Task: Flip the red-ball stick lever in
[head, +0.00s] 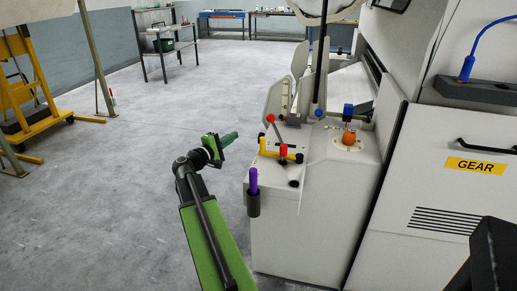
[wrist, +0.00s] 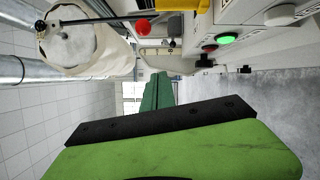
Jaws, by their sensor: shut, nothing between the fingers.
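The red-ball stick lever (head: 270,118) stands on top of the pale machine console, a thin dark stick tilted up to the left with a red ball at its end. A red ball (wrist: 142,27) on a dark rod also shows near the top of the wrist view, above my gripper's fingers. My gripper (head: 236,136) is to the left of the console, apart from the lever, with its green fingers pointing right. In the wrist view the fingers (wrist: 158,92) are closed together with nothing between them.
Next to the lever are a yellow handle (head: 263,144), a second red knob (head: 283,150) and black knobs. A purple handle (head: 253,181) stands in a dark holder on the console's side. An orange knob (head: 349,137) is further right. Open floor lies left.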

